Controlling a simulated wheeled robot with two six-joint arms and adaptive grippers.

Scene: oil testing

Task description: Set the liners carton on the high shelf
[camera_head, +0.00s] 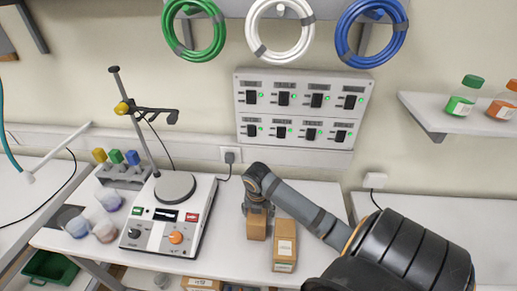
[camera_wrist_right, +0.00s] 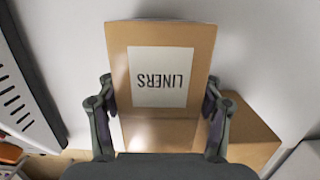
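The liners carton (camera_wrist_right: 161,120) is a small brown box with a white label reading LINERS. In the wrist view it stands between the two fingers of my right gripper (camera_wrist_right: 158,115), with the finger pads against its sides. In the head view the carton (camera_head: 257,226) is below my right gripper (camera_head: 257,207), over the bench; I cannot tell whether its base touches the bench. A wall shelf (camera_head: 440,116) at the right holds a green bottle and an orange bottle. My left gripper is not in view.
A second brown carton (camera_head: 285,255) stands just right of the liners carton. A hotplate stirrer (camera_head: 172,215) with a stand is to the left. A switch panel (camera_head: 300,110) and hose coils (camera_head: 281,28) hang on the wall. The wall shelf's left part is free.

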